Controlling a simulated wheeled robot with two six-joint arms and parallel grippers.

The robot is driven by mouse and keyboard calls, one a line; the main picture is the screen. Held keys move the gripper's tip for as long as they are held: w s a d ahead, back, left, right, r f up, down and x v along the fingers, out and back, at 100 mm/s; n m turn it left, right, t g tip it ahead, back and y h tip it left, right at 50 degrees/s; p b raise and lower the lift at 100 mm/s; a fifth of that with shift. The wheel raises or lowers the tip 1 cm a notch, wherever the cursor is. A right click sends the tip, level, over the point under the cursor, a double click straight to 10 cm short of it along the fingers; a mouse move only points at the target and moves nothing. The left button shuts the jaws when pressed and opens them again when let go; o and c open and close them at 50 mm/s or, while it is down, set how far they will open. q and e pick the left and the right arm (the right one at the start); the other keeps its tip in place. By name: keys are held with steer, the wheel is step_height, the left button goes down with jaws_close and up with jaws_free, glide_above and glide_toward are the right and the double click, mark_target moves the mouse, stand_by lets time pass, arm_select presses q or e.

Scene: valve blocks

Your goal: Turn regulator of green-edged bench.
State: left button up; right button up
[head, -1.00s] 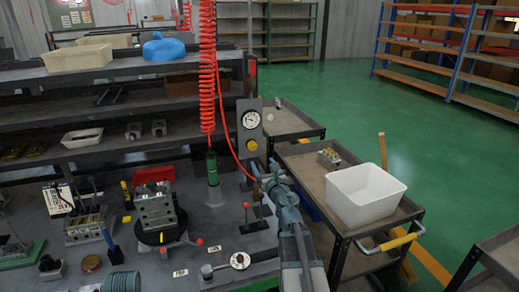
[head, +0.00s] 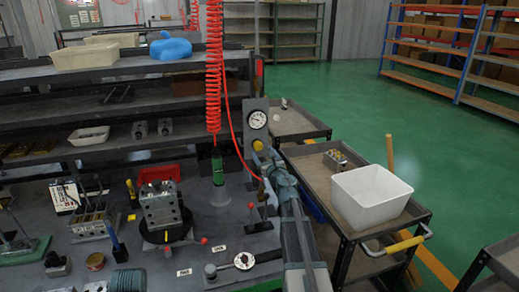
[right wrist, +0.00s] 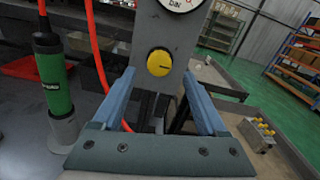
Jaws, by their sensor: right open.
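The regulator is a round yellow knob (head: 258,145) on an upright grey plate, below a white dial gauge (head: 257,119). It stands at the right end of the dark bench (head: 228,238), whose green edge shows at the bottom. My right gripper (head: 266,164) is open just in front of the knob and partly overlaps the plate. In the right wrist view the yellow knob (right wrist: 159,62) appears between the two blue fingertips (right wrist: 159,74), slightly above their middle. The jaws hold nothing; the exact gap to the knob is unclear. My left gripper is out of view.
A green cylinder (head: 217,170) stands left of the regulator, with a coiled red hose (head: 213,70) above it. A thin red hose runs close by the plate. A red-topped lever (head: 251,206) stands below. A cart with a white bin (head: 371,197) is at the right.

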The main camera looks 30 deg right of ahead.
mark_target(259, 147)
steer(key=x, duration=0.5)
jaws_close()
